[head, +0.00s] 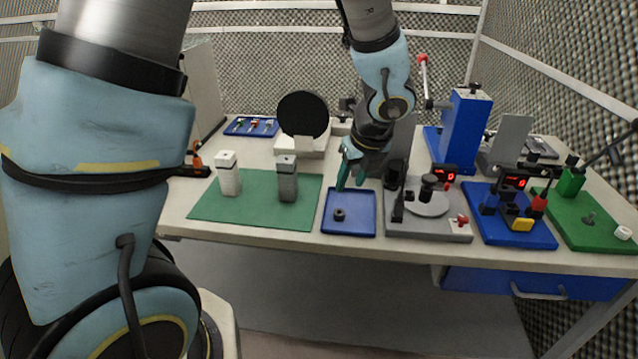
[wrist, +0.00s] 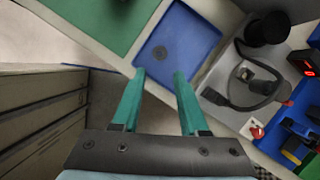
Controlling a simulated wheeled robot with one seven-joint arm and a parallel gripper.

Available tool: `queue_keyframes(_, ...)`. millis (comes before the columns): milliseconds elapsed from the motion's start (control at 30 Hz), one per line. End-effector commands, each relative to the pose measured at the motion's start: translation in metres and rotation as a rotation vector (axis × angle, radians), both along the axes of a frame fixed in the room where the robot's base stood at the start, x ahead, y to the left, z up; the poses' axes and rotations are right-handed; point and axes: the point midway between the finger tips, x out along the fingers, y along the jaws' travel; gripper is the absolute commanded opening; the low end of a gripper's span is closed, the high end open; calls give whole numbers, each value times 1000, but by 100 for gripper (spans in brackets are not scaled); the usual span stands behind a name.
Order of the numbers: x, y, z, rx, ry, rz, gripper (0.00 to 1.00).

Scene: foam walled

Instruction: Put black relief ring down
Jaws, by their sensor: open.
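The black relief ring (head: 339,214) lies on the blue tray (head: 364,226), towards the tray's front left. In the wrist view the ring (wrist: 159,53) is a small dark shape on the tray (wrist: 190,30), beyond the fingertips and roughly between them. My gripper (head: 350,186) has teal fingers and is above the back of the tray, apart from the ring. In the wrist view the fingers (wrist: 160,74) are spread with nothing between them.
A green mat (head: 240,211) with a white block (head: 228,174) and a grey block (head: 287,180) is left of the tray. A grey plate fixture (head: 428,204) stands close on its right. Blue (head: 520,230) and green (head: 598,228) fixtures are farther right. The bench's front edge is near.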

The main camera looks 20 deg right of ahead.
Motion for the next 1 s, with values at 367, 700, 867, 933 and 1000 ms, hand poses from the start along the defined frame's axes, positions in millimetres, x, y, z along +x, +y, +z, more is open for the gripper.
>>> queue_keyframes(367,25,68,10,-132,39,498,43)
queue_keyframes(700,25,242,29,-567,51,2099,43)
queue_keyframes(867,13,283,35,-713,25,2616,43)
queue_keyframes(933,9,292,36,-751,16,2748,43)
queue_keyframes(1000,7,297,37,-773,11,2826,43)
